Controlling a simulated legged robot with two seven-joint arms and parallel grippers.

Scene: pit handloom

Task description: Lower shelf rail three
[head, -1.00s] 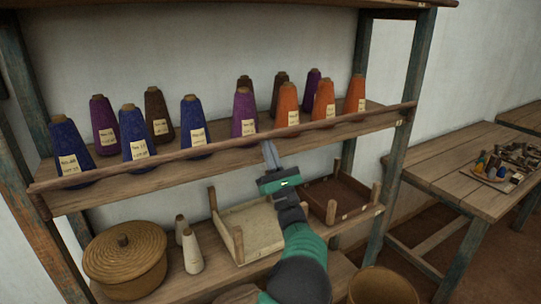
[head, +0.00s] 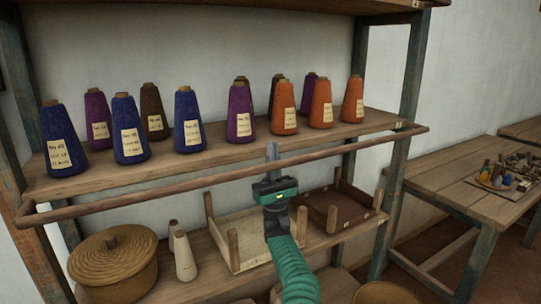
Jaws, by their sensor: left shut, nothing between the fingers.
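The wooden shelf rail (head: 170,186) is a long round bar in front of the shelf. It now hangs below the front edge of the shelf board (head: 110,180), on side arms at both ends. My left gripper (head: 271,150) is shut and empty, pointing up; its fingers overlap the rail near its middle in the view. I cannot tell whether they touch it. Cones of blue (head: 62,140), purple (head: 240,112), brown (head: 154,112) and orange (head: 284,108) yarn stand upright on the shelf behind the rail. My right gripper is not in view.
The lower shelf holds a lidded basket (head: 113,265), pale cones (head: 184,256), a pale tray (head: 245,260) and a brown tray (head: 338,204). A wooden table (head: 440,177) with a loaded board (head: 500,187) stands at the right. Shelf posts (head: 412,80) flank the shelf.

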